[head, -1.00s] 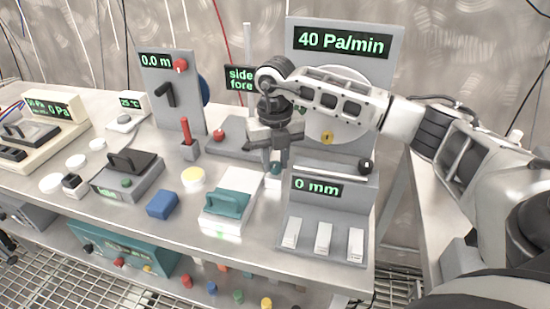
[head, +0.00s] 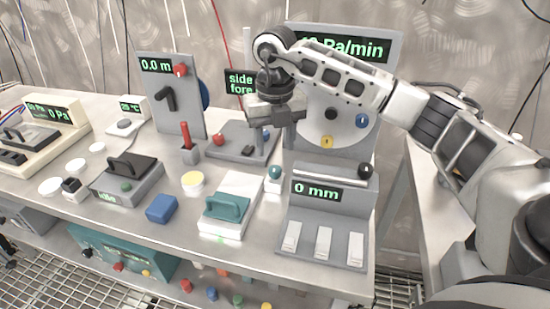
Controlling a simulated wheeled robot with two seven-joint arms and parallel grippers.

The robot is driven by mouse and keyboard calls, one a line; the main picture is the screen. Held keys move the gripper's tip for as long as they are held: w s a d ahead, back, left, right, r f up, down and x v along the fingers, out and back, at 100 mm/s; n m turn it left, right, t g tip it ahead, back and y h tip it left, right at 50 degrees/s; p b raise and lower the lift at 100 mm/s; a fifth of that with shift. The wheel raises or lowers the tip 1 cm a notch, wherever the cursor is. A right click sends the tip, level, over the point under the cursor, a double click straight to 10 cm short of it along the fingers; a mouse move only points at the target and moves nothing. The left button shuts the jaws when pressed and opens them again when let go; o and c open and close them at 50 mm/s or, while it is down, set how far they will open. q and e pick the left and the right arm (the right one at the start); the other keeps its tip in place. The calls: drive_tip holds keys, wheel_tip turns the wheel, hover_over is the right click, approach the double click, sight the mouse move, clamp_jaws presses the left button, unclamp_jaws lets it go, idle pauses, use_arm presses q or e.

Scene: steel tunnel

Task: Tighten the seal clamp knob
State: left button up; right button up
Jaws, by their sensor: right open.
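No knob carries a readable seal clamp label. A small teal round knob (head: 274,173) stands on a pale block left of the 0 mm unit. A black knob (head: 366,171) sits on top of that unit (head: 330,215). My right gripper (head: 273,138) points down above and behind the teal knob, open, with nothing seen between its fingers. It is apart from the teal knob in the picture. My left gripper is not in view.
A red lever (head: 185,135) and the 0.0 m panel (head: 172,100) stand behind. Bare steel bench (head: 260,225) shows between them.

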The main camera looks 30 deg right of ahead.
sight(275, 168)
use_arm(q)
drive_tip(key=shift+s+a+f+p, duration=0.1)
drive_tip(key=shift+p, duration=0.25)
use_arm(e)
wheel_tip(275, 168, up, 10)
